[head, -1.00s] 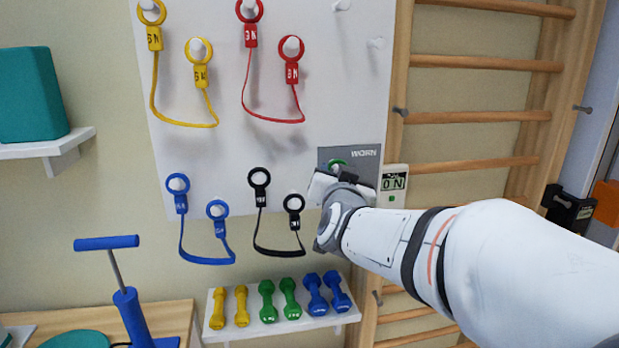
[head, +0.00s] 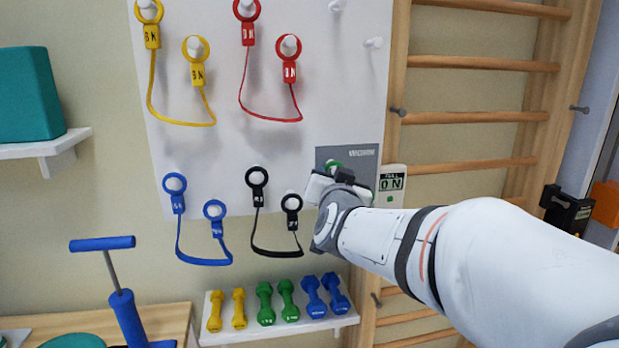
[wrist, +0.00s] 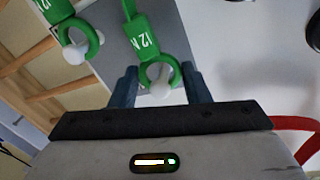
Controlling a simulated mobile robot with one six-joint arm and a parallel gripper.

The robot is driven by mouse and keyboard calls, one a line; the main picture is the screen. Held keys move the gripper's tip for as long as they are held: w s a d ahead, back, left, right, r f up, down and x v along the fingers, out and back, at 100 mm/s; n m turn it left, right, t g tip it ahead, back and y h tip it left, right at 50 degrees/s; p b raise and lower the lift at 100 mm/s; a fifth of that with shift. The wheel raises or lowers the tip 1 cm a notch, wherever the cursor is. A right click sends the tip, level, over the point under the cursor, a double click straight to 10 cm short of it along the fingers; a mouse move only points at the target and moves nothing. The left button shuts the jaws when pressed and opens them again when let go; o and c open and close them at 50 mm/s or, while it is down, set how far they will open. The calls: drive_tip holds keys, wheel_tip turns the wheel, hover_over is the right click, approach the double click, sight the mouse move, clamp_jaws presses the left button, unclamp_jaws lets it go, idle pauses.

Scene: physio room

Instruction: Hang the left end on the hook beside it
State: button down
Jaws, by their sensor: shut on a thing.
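The green band's end in my gripper (wrist: 160,78) is a green ring (wrist: 146,74) with a green tag marked 12 N (wrist: 143,38). My gripper's two fingers are shut on it, one on each side. A white hook knob (wrist: 160,88) shows within the ring's outline; whether the ring sits around its stem I cannot tell. The other green end (wrist: 95,48) is at the left in the wrist view, by another white knob (wrist: 75,53). In the head view my gripper (head: 330,185) is at the grey panel (head: 364,164) and hides most of the green band (head: 333,163).
Yellow (head: 180,123), red (head: 270,118), blue (head: 203,261) and black (head: 275,252) bands hang on the white board (head: 225,150). A small ON display (head: 391,184) is right of the panel, by wooden wall bars (head: 475,117). Dumbbells (head: 265,303) lie on a shelf below.

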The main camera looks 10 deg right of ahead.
drive_tip(key=c, duration=0.7)
unclamp_jaws()
drive_tip(key=shift+o, duration=0.7)
drive_tip(key=shift+s, duration=0.1)
drive_tip(key=s, duration=0.7)
drive_tip(key=shift+s+d+p, duration=0.15)
drive_tip(key=shift+s+p, duration=0.2)
drive_tip(key=shift+s, duration=0.05)
